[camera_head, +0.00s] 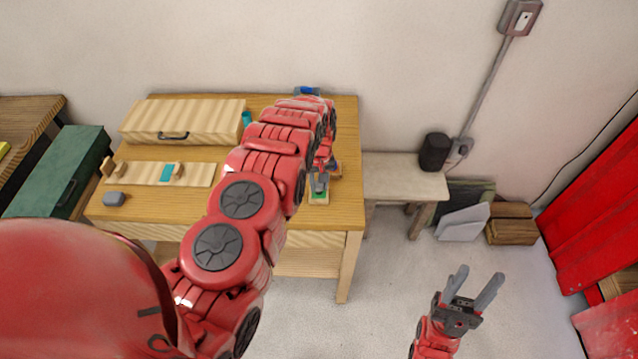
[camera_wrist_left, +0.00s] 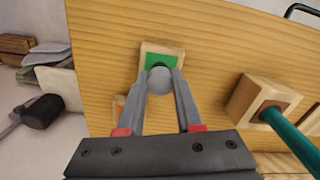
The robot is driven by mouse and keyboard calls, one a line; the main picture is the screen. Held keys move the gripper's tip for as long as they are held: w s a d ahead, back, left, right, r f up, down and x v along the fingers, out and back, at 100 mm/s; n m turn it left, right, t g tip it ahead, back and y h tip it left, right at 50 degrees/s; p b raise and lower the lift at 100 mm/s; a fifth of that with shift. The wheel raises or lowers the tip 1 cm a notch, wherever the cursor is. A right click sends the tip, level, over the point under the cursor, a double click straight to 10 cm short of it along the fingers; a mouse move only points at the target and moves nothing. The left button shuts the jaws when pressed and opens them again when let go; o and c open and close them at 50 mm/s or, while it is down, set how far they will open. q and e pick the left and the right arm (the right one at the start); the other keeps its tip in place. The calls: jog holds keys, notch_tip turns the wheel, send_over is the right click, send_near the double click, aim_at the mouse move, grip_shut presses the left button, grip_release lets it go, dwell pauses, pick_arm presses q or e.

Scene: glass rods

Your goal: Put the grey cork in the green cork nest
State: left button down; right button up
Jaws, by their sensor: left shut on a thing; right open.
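My left gripper (camera_head: 319,184) is over the right front part of the wooden table. In the left wrist view its fingers (camera_wrist_left: 160,74) are shut on the grey cork (camera_wrist_left: 159,81), which shows as a round grey end between the tips. The green cork nest, a wooden block with a green top (camera_wrist_left: 154,61), lies right at the fingertips; it also shows in the head view (camera_head: 319,196). The cork overlaps the green area, but I cannot tell whether it is touching or seated. My right gripper (camera_head: 479,275) is open and empty, over the floor right of the table.
A wooden block with a dark hole (camera_wrist_left: 258,97) holds a teal rod (camera_wrist_left: 292,131). An orange-topped block (camera_wrist_left: 118,104) is partly hidden beside my finger. A wooden case (camera_head: 183,119), a wooden rack (camera_head: 145,173) and a grey lump (camera_head: 115,199) are on the table's left.

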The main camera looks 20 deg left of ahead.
pick_arm(q)
jog(key=shift+f+b, duration=0.5)
jog(key=shift+f, duration=0.3)
jog(key=c, duration=0.8)
grip_release()
jog(key=shift+c, duration=0.2)
jog(key=shift+r+p, duration=0.85)
jog(key=shift+r, duration=0.75)
jog(key=shift+r+p, duration=0.5)
jog(key=shift+r, duration=0.95)
jog(key=shift+r+p, duration=0.65)
jog(key=shift+r, duration=1.9)
jog(key=shift+f, duration=0.1)
